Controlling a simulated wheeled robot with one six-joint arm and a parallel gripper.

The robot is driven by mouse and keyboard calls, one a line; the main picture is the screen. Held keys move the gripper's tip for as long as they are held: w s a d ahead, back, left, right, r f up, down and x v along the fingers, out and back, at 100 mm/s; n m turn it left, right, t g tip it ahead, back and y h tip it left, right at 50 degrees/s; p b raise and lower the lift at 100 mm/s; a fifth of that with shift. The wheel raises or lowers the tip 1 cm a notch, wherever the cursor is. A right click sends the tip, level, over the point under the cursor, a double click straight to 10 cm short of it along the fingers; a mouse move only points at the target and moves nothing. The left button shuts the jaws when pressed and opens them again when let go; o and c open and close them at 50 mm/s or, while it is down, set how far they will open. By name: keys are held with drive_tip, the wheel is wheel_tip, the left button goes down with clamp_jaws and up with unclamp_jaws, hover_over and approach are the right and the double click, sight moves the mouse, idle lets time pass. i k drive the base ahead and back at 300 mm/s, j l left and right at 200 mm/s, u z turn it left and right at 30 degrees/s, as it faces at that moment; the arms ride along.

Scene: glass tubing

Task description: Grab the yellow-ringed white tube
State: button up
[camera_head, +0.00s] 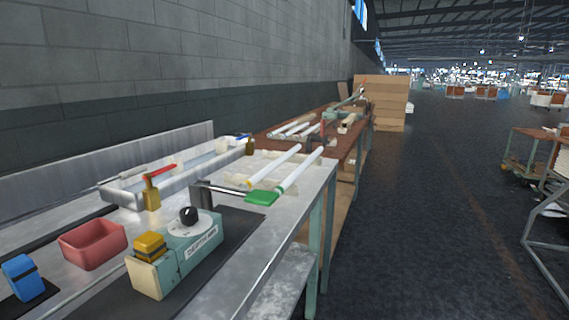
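A white tube (275,165) with a yellow ring at its near end lies on the metal workbench, pointing away from me. A second white tube (301,170) with a green ring at its near end lies beside it on the right, roughly parallel. Both seem to rest across a pale support (264,162). A green flat piece (262,197) lies just in front of their near ends. My gripper is not seen in this view.
A teal device (178,256), a red bin (92,244), a blue block (24,277) and a brush (151,194) stand nearer on the workbench (252,277). A long tray (170,178) lies along the wall. A brown table (285,139) holds more tubes behind. Open floor (430,220) lies right.

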sight(251, 183)
drive_tip(key=i+l, duration=1.05)
drive_tip(key=i, duration=0.3)
drive_tip(key=i+l, duration=0.55)
drive_tip(key=i+z, duration=0.05)
drive_tip(key=i, duration=0.05)
